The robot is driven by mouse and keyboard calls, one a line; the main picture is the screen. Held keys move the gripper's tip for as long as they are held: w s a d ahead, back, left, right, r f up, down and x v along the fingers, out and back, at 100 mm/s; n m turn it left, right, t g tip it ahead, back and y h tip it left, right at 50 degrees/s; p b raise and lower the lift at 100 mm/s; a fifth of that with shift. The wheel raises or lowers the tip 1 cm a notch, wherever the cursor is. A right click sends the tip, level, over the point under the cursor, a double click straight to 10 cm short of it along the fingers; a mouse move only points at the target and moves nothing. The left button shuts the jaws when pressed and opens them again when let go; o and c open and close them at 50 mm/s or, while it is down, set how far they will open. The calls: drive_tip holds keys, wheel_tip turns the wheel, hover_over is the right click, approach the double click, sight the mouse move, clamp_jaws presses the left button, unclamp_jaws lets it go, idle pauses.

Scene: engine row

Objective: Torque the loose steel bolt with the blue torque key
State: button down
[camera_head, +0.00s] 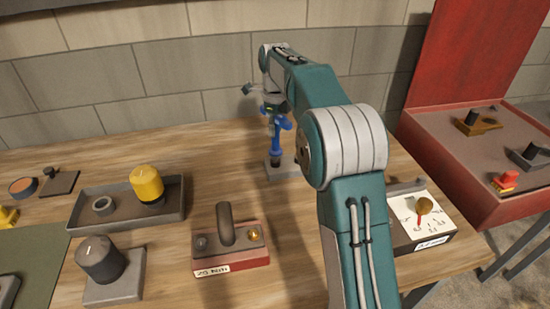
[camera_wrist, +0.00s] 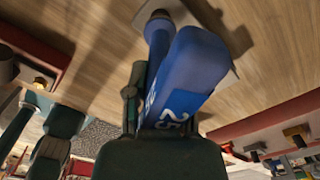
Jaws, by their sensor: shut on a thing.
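My gripper (camera_head: 268,104) is shut on the blue torque key (camera_head: 276,135), which stands about upright at the back middle of the table. In the wrist view the key (camera_wrist: 188,72) fills the middle and shows a "25" mark. Its dark lower end is at or just above a small grey plate (camera_head: 286,172); I cannot tell whether they touch. A block labelled "25 Nm" (camera_head: 232,266) sits nearer the front. It carries a grey steel bolt head (camera_head: 201,243) on the left and a brass one (camera_head: 255,233) on the right. I cannot tell whether either is loose.
A tray (camera_head: 125,220) with a yellow-capped part (camera_head: 147,184) and a dark cylinder (camera_head: 100,259) stand left. A dial box (camera_head: 422,218) is right, beside a red cabinet (camera_head: 465,165). Bare wood lies between plate and block.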

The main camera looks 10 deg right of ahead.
drive_tip(key=n, duration=1.3)
drive_tip(key=shift+f, duration=0.4)
drive_tip(key=shift+f, duration=0.3)
idle(0.6)
